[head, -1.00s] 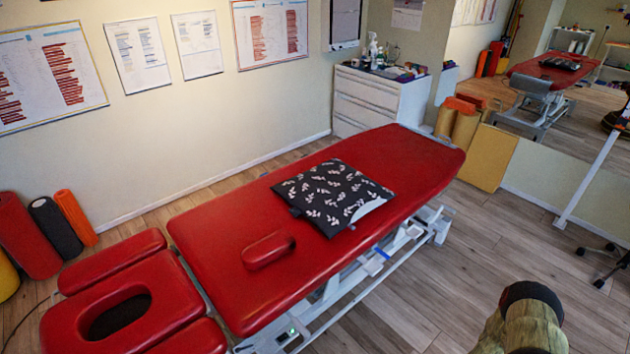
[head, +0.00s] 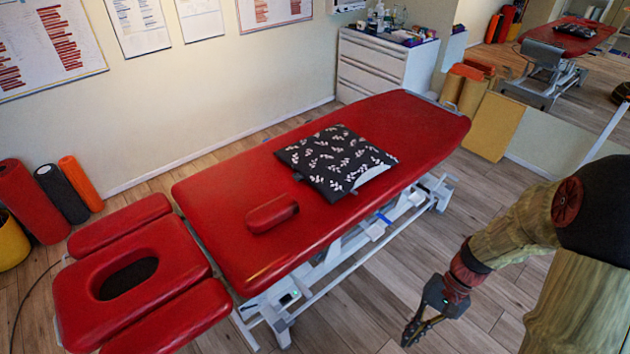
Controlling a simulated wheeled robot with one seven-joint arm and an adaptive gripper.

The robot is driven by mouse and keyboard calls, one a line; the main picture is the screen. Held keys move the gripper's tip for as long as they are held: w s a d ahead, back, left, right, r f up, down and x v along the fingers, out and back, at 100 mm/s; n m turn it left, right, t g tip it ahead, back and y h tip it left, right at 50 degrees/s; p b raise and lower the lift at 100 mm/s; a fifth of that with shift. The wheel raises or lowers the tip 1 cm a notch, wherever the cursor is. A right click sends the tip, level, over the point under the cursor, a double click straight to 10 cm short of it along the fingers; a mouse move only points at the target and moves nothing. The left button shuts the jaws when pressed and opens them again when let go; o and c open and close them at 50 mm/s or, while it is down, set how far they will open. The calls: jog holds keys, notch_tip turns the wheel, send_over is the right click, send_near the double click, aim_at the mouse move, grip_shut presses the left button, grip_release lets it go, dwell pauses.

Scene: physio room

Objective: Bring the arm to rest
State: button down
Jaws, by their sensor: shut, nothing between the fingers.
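My arm shows at the lower right of the head view, bent, with its end pointing down. My gripper (head: 413,335) is shut and empty. In the picture it appears over the wood floor, to the right of and below the red treatment table (head: 330,225). It looks apart from the table and touches nothing that I can see.
A black leaf-patterned cushion (head: 335,158) and a small red bolster (head: 272,214) lie on the table. A white drawer cabinet (head: 370,70) stands behind. Foam rolls (head: 62,194) lean at the left wall. Wood floor (head: 490,220) is clear at the right.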

jog(key=a+r+n+t+h, duration=0.1)
jog(key=r+n+t, duration=0.1)
jog(key=r, duration=0.7)
jog(key=s+a+r+n+t+h, duration=0.1)
jog(key=r+t, duration=0.3)
jog(key=r, duration=0.5)
jog(key=a+r+n+t+h, duration=0.2)
jog(key=r+t+h, duration=0.1)
jog(key=r, duration=0.6)
jog(key=shift+s+a+r+n, duration=0.15)
jog(key=shift+s+r+n, duration=0.05)
jog(key=shift+n, duration=0.1)
